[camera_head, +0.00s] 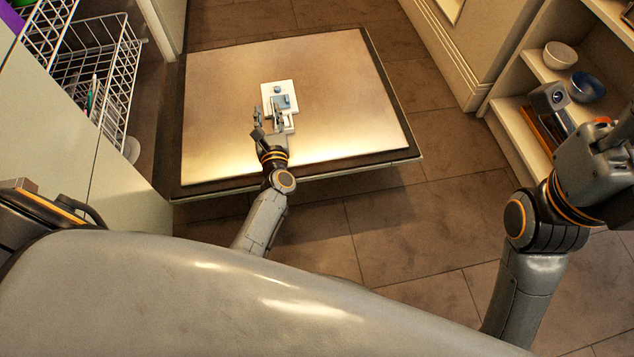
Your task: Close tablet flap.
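The dishwasher door (220,80) lies folded down flat, its inner metal face upward. A small white dispenser panel (268,93) is set in the middle of it. It bears a round blue-grey knob (277,89) and a blue-grey tablet flap (284,101). My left gripper (268,115) is over the near part of the panel, with its fingers apart and nothing visible between them. Its right finger overlaps the flap area, so contact and the flap's exact angle cannot be told. My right gripper (610,140) is at the right edge, away from the door; its fingertips are not clear.
White wire racks (105,70) stand at the left beside a pale cabinet front (60,130). Open shelves at the right hold a white bowl (560,55), a blue bowl (588,87) and a grey device (550,98). Tiled floor (420,220) is clear between door and shelves.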

